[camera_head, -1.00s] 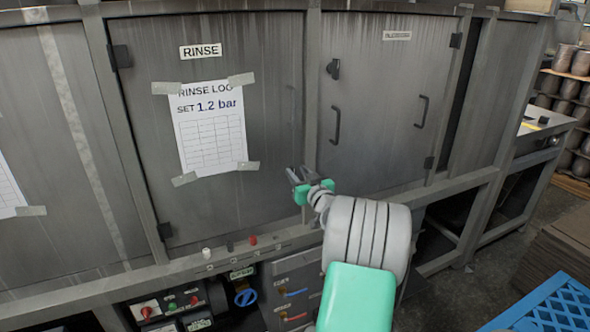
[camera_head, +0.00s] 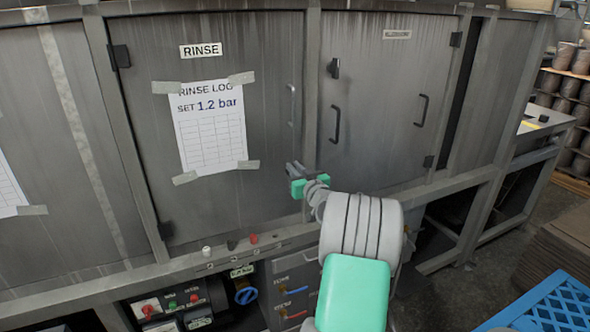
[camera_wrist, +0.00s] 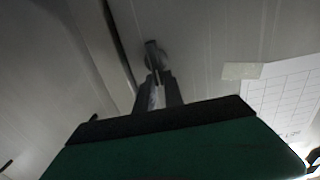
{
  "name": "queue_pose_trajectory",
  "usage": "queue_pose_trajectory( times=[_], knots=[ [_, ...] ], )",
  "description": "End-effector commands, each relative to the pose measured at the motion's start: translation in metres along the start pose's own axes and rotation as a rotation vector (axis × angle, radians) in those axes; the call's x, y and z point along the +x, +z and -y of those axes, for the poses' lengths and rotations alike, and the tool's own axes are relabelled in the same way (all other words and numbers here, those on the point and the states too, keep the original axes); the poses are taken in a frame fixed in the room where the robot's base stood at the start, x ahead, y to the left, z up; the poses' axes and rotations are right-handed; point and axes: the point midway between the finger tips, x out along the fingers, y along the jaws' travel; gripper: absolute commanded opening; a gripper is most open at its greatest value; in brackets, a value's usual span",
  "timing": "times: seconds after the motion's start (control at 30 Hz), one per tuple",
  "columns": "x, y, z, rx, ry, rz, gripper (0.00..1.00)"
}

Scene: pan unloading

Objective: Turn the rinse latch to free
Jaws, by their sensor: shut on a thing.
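The rinse door (camera_head: 270,100) is a grey, streaked metal panel with a RINSE label, and it looks closed. My gripper (camera_head: 294,168) is at its lower right edge, with the fingertips against the door. In the wrist view the rinse latch (camera_wrist: 151,52) is a small dark knob on a round base, right at my fingertips (camera_wrist: 158,78). The fingers are shut on the latch. In the head view the gripper hides the latch, so its exact angle is hard to tell.
A taped rinse log sheet (camera_head: 209,125) hangs on the door, left of my gripper. The neighbouring door (camera_head: 385,110) has its own dark latch (camera_head: 333,68) and handle (camera_head: 336,124). Below are a ledge with small knobs and a blue valve (camera_head: 245,294). A blue crate (camera_head: 550,305) is at lower right.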

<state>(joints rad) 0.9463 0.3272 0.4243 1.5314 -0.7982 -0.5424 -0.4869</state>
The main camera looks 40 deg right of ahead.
Motion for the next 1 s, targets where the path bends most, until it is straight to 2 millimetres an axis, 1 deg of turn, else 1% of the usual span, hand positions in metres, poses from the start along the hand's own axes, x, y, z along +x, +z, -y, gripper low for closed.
queue_pose_trajectory(
  times=[0.37, 0.57, 0.77, 1.0],
  knots=[
    [-0.0001, 0.0004, -0.0003, 0.007, 0.000, 0.000, 0.00],
    [-0.0001, 0.0015, -0.0016, 0.058, 0.000, 0.000, 0.00],
    [-0.0001, 0.0029, -0.0046, 0.175, 0.000, 0.001, 0.00],
    [-0.0001, 0.0043, -0.0097, 0.387, 0.000, 0.000, 0.00]
  ],
)
